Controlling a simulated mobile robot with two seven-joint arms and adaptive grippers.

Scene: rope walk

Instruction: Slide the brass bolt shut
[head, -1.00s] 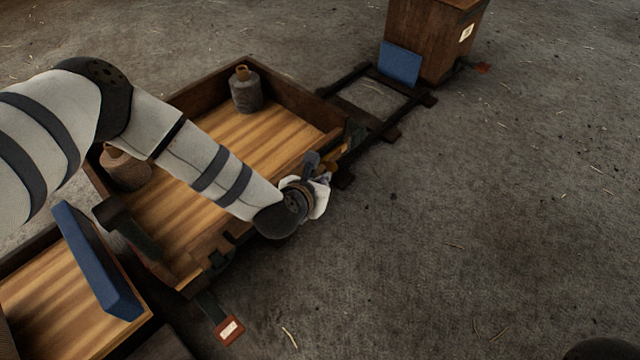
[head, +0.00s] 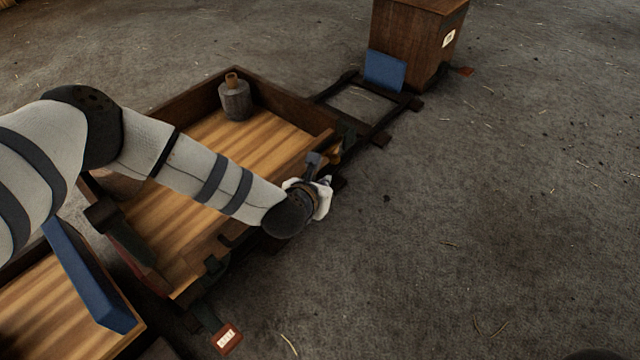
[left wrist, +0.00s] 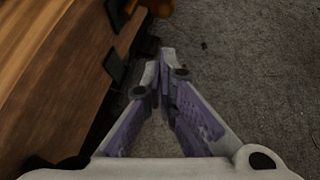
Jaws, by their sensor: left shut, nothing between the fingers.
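The brass bolt (head: 336,154) is on the outer side of the wooden cart (head: 287,133), near its far right corner. Only a small part of it shows past my left gripper. In the left wrist view a rounded brass piece (left wrist: 158,8) shows at the top edge, beyond the fingertips, beside dark brackets (left wrist: 115,62) on the wooden side. My left gripper (head: 325,184) is outside the cart wall, just short of the brass piece. In the left wrist view its fingers (left wrist: 162,62) meet at the tips with nothing between them. My right gripper is not in view.
A grey jar (head: 235,102) stands in the cart. A dark track frame (head: 345,113) leads to a wooden box (head: 410,42) with a blue panel (head: 385,72) against it. Another blue panel (head: 92,285) and a red tag (head: 227,340) are at lower left. The floor at right is clear.

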